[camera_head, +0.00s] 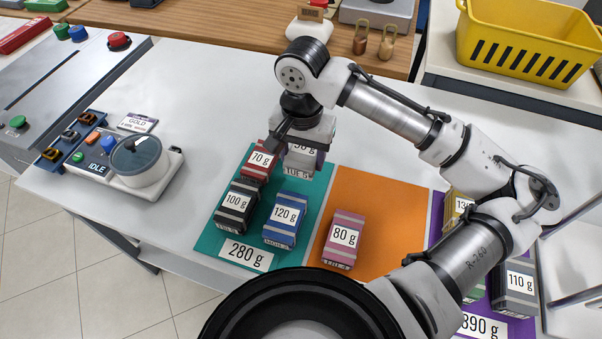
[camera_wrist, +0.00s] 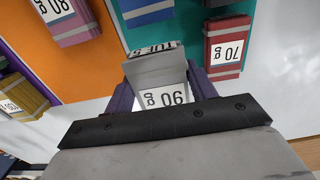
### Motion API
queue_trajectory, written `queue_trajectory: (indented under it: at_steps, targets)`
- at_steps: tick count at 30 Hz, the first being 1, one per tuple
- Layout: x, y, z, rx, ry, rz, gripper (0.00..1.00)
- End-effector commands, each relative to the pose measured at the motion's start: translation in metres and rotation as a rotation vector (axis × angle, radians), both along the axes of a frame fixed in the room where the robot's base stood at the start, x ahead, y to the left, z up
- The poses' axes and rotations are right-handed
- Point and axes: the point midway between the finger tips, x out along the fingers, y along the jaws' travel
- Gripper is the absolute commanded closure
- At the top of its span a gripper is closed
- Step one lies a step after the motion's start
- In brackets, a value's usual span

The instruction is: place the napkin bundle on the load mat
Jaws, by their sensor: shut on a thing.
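My gripper (camera_head: 303,145) is shut on a pale grey bundle labelled 90 g (camera_head: 300,164), at the far right corner of the teal mat (camera_head: 318,190). In the wrist view the fingers (camera_wrist: 163,90) flank the bundle (camera_wrist: 158,72). I cannot tell whether it touches the mat. On the teal mat stand bundles: red 70 g (camera_head: 256,165), dark 100 g (camera_head: 236,208) and blue 120 g (camera_head: 284,222). A pink 80 g bundle (camera_head: 343,240) stands on the orange mat (camera_head: 375,200). No label names the load mat or napkin bundle.
A purple mat (camera_head: 522,328), marked 890 g and partly hidden by my arm, holds several bundles, including a grey 110 g one (camera_head: 515,290). A scale-like device (camera_head: 135,160) stands left. A yellow basket (camera_head: 530,40) is at the back right. White table is clear behind the mats.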

Motion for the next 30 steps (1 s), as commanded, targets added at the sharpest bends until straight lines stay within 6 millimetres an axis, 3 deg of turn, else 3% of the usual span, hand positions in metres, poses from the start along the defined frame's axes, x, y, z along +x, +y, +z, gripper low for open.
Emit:
queue_trajectory:
  at_steps: [3,15,29,30]
  targets:
    - [0.0,0.0,-0.021,0.0,0.002,-0.002,0.68]
    - [0.0,0.0,-0.066,0.0,0.001,-0.001,0.68]
    - [0.0,0.0,-0.076,0.001,0.0,-0.001,0.68]
    - [0.0,0.0,-0.074,0.0,0.0,-0.001,0.39]
